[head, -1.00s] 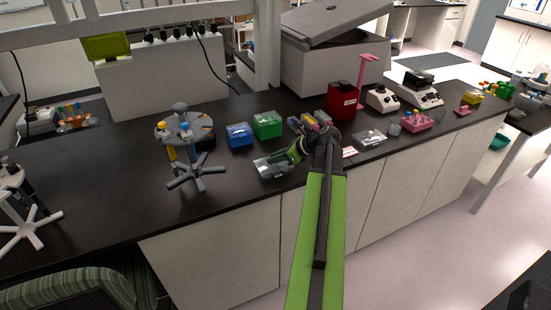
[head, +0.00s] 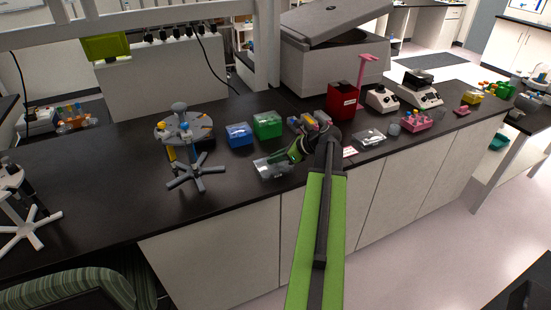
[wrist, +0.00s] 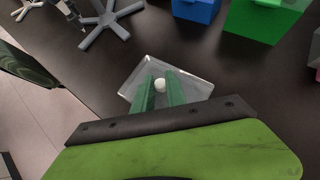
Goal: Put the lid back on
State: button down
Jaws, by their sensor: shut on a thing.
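A clear, shallow rectangular lid (wrist: 196,82) with a small round white knob (wrist: 160,84) shows in the wrist view. The two green fingers of my gripper (wrist: 162,88) stand on either side of the knob and are shut on it. In the head view my gripper (head: 278,158) is over the front part of the black bench, at the clear lid (head: 268,172). I cannot tell whether the lid touches the bench or a container beneath it. A second clear, low container (head: 369,137) sits on the bench to the right.
A blue box (head: 239,135) and a green box (head: 267,125) stand just behind the lid. A grey pipette carousel (head: 190,150) stands to its left. A red box (head: 341,102) and a pink tube rack (head: 416,121) are to the right.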

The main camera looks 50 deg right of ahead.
jog(key=shift+f, duration=0.15)
jog(key=shift+f+b, duration=0.35)
jog(key=shift+b, duration=0.1)
jog(key=shift+f, duration=0.2)
jog(key=shift+r, duration=0.1)
jog(key=c, duration=1.3)
grip_release()
jog(key=p+v, duration=1)
jog(key=v, duration=0.7)
jog(key=shift+s+r, duration=0.15)
jog(key=shift+s, duration=0.05)
